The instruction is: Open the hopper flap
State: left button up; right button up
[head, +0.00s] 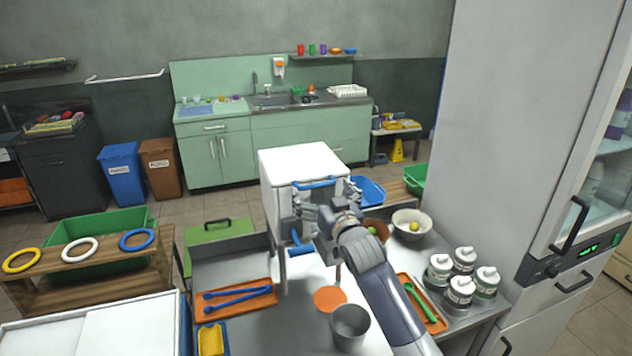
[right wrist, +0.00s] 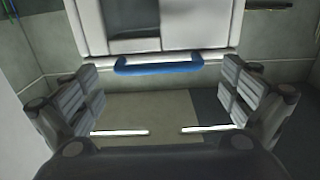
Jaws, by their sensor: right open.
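The white press (head: 300,162) stands on the metal table in the middle of the head view. A blue bar handle (head: 314,184) sits near the top of its front, and a second blue handle (head: 298,247) shows lower down. My right gripper (head: 322,202) is in front of the press, just below the upper handle, and hides much of the front. In the right wrist view, its fingers (right wrist: 160,95) are open and empty. A blue handle (right wrist: 160,66) on a white panel lies ahead between them, apart from both. I cannot tell the flap's outline. My left gripper is not in view.
An orange tray with blue tongs (head: 238,299) lies left of the press. A metal cup (head: 350,326) and an orange disc (head: 330,299) are in front. Bowls (head: 412,222) and several white-lidded jars (head: 461,290) stand to the right. A tall grey cabinet (head: 530,110) bounds the right side.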

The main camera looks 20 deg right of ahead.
aim_at(317, 185)
jog(key=shift+w+p, duration=0.45)
jog(key=shift+w, duration=1.45)
jog(key=shift+r, duration=0.1)
jog(key=c, duration=1.3)
